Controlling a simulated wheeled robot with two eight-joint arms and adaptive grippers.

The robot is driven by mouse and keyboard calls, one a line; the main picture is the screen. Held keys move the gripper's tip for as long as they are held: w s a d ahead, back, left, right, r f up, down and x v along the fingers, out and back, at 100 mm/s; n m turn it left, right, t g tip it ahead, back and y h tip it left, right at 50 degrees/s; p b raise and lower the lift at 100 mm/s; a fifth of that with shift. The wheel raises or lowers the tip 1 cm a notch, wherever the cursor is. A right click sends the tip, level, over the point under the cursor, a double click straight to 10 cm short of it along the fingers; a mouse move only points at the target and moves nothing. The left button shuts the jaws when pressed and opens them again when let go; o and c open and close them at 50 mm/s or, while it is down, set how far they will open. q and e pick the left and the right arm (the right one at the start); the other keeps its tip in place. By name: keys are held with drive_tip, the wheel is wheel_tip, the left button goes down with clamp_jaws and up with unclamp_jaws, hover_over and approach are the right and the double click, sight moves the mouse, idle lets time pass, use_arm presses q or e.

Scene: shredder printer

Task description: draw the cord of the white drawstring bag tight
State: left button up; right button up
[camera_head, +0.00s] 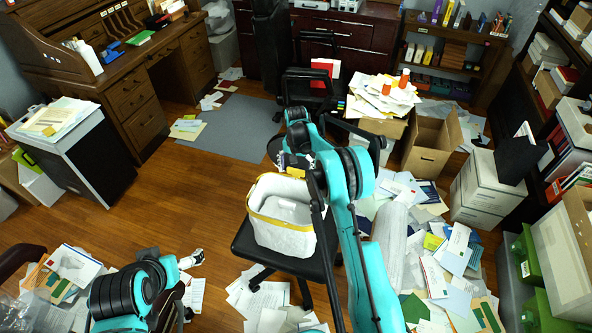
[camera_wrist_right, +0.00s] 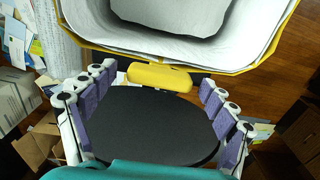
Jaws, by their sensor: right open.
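The white drawstring bag (camera_head: 282,236) stands on a black chair seat, its mouth wide open with a yellow band (camera_head: 262,217) around the rim. In the right wrist view its yellow-edged rim (camera_wrist_right: 110,47) fills the top. A yellow tab (camera_wrist_right: 160,77) sticks out from the rim. My right gripper (camera_head: 293,163) is at the far side of the bag. In its wrist view the right gripper (camera_wrist_right: 155,80) is open, with purple-padded fingers on both sides of the tab and apart from it. My left gripper (camera_head: 191,262) is low at the left, away from the bag; its fingers are too small to judge.
The chair seat (camera_head: 246,247) bears the bag. Loose papers (camera_head: 262,302) lie around the chair. An open cardboard box (camera_head: 431,140) and paper piles (camera_head: 455,250) crowd the right. Bare wood floor (camera_head: 175,205) lies left of the chair, below a grey mat (camera_head: 235,127).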

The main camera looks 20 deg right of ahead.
drive_tip(key=shift+r, duration=0.1)
drive_tip(key=c, duration=1.7)
drive_tip(key=s+a+r+p, duration=0.3)
drive_tip(key=s+a+r, duration=0.3)
drive_tip(key=s+r, duration=0.2)
drive_tip(key=shift+s, duration=0.4)
drive_tip(key=o, duration=1.7)
drive_tip(key=shift+w+f, duration=0.1)
drive_tip(key=shift+f, duration=0.05)
wheel_tip(320, 180, up, 12)
